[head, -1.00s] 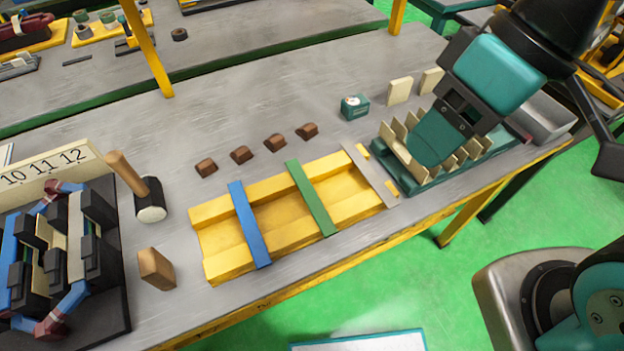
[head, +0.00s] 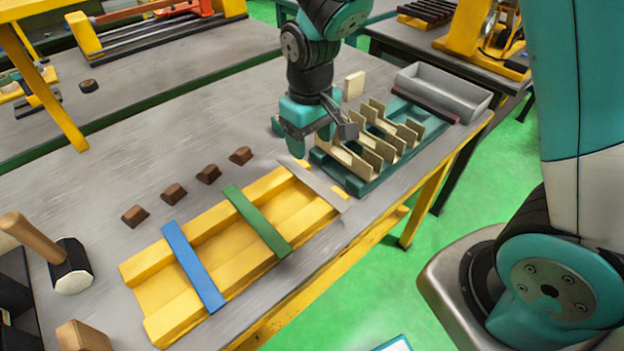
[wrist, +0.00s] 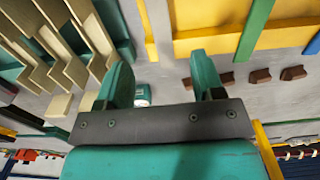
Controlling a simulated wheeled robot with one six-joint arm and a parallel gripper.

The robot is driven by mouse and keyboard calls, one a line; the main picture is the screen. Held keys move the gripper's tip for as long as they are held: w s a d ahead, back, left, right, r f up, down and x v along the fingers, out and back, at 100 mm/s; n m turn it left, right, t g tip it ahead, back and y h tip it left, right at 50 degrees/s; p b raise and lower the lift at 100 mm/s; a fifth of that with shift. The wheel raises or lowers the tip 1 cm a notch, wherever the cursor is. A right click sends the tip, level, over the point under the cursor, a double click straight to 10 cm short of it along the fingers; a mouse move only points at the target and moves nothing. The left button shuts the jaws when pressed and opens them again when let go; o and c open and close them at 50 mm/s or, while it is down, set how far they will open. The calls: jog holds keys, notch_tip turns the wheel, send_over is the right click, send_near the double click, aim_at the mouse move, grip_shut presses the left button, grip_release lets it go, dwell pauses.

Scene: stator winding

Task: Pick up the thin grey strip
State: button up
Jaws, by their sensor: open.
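The thin grey strip (head: 318,188) lies flat across the right end of the yellow tray (head: 150,298), beyond the green strip (head: 258,222) and the blue strip (head: 194,268). In the wrist view the grey strip (wrist: 160,28) runs up and down near the top middle, with the yellow tray (wrist: 215,44) to its right. My gripper (head: 298,152) is above the table, behind the strip's far end in the head view. Its two teal fingers (wrist: 162,78) are apart with nothing between them, and the strip is beyond their tips.
A teal rack (head: 345,182) with several upright cream pieces stands close to the right of the strip. Several brown wedges (head: 208,174) lie behind the tray. A small teal device (wrist: 143,94) shows between my fingers. A grey bin (head: 445,90) is farther right.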

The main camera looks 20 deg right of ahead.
aim_at(312, 181)
notch_tip(312, 181, down, 10)
jog(key=shift+d+r+p, duration=0.1)
jog(key=shift+r+p, duration=0.15)
jog(key=shift+p, duration=0.5)
jog(key=shift+c, duration=0.3)
jog(key=c, duration=1.1)
